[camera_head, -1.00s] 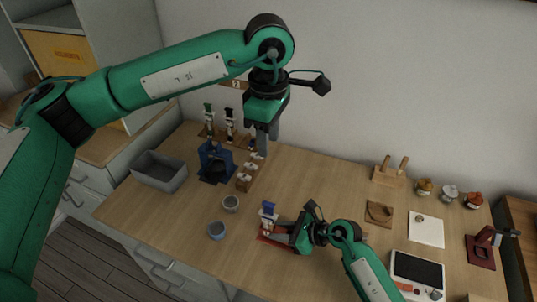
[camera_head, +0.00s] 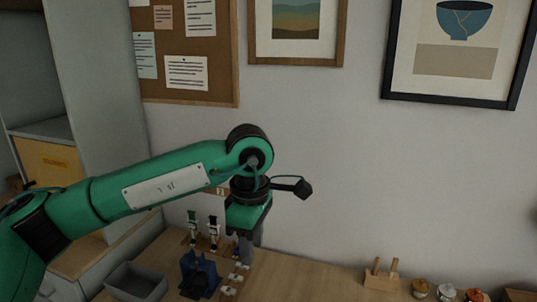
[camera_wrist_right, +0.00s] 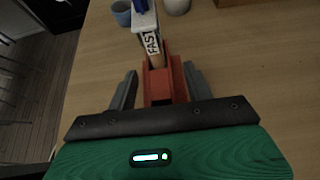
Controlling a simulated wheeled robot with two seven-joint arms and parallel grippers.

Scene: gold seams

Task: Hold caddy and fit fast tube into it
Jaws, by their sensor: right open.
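In the right wrist view, a tube (camera_wrist_right: 152,43) with a "FAST" label and a blue cap stands at a red caddy (camera_wrist_right: 158,84). Its tan lower end meets the caddy's red walls; I cannot tell how deep it sits. My right gripper (camera_wrist_right: 161,70) is open, with one finger on each side of the caddy. I cannot tell whether the fingers touch it. In the head view, my left gripper (camera_head: 248,248) points down by the small wooden rack at the back left of the table. Its fingers are seen edge-on, so their gap is unclear. The caddy is outside the head view.
A grey bin (camera_head: 137,282) and a blue stand (camera_head: 199,275) are left of my left gripper. Tubes (camera_head: 203,230) stand behind. A wooden block with pegs (camera_head: 381,275) and small jars (camera_head: 446,292) are at right. A blue-grey cup (camera_wrist_right: 122,12) is beyond the caddy.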

